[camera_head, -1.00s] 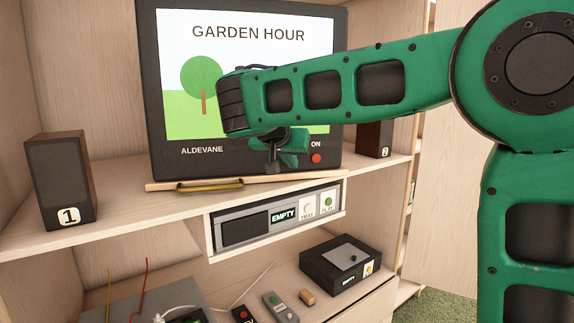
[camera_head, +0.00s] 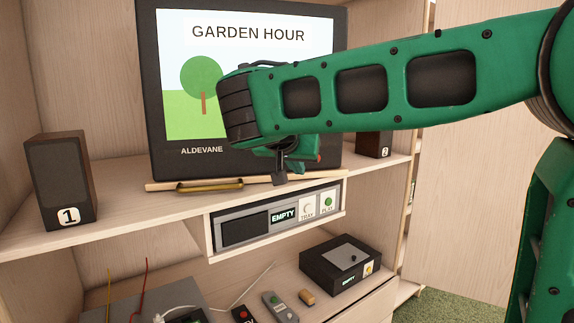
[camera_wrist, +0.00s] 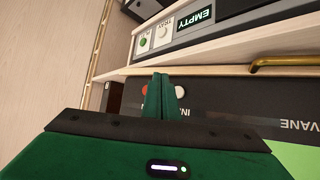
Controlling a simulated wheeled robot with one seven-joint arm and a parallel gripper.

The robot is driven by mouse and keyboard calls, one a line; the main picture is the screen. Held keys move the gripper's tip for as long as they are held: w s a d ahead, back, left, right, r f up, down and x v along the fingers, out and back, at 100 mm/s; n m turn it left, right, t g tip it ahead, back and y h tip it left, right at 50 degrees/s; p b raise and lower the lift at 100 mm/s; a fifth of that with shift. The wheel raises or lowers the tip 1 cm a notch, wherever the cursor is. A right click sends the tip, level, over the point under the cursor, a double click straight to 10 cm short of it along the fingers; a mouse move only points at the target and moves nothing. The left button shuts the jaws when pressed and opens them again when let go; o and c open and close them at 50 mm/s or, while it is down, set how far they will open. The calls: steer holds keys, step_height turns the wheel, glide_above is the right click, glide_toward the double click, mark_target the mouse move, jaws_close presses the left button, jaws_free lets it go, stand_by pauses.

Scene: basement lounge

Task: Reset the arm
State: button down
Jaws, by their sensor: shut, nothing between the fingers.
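My gripper (camera_head: 280,178) hangs at the end of my green arm, in front of the lower right of the television (camera_head: 172,100), just above the shelf edge. My arm hides part of the screen and the right end of the lower bezel. In the wrist view my gripper's green fingers (camera_wrist: 163,80) are together with nothing between them. They overlap the television's bezel (camera_wrist: 220,108) beside a red button (camera_wrist: 145,90) and a pale one. I cannot tell whether the fingers touch anything.
Speaker 1 (camera_head: 62,180) and speaker 2 (camera_head: 374,144) flank the television. A brass handle (camera_head: 210,184) is on the shelf's front edge. A player reading EMPTY (camera_head: 243,228) hangs below. A black box (camera_head: 325,268), remotes (camera_head: 275,305) and wires lie lower. Open floor (camera_head: 450,303) is at right.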

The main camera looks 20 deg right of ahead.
stand_by(0.4)
steer(key=s+d+f+g+y, duration=0.1)
steer(key=s+d+f+g, duration=0.2)
steer(key=s+d+f, duration=0.5)
steer(key=s+d+f+g, duration=0.2)
steer(key=s+d+f, duration=0.3)
steer(key=d, duration=0.5)
steer(key=s+f+g+y, duration=0.2)
steer(key=s+f, duration=0.3)
steer(key=s, duration=0.6)
steer(key=s+f+g+y, duration=0.2)
steer(key=s+f, duration=0.4)
steer(key=s, duration=0.6)
steer(key=shift+s+f+y, duration=0.15)
steer(key=shift+y, duration=0.35)
steer(key=shift+a, duration=0.1)
steer(key=shift+w+f, duration=0.25)
steer(key=shift+w, duration=0.4)
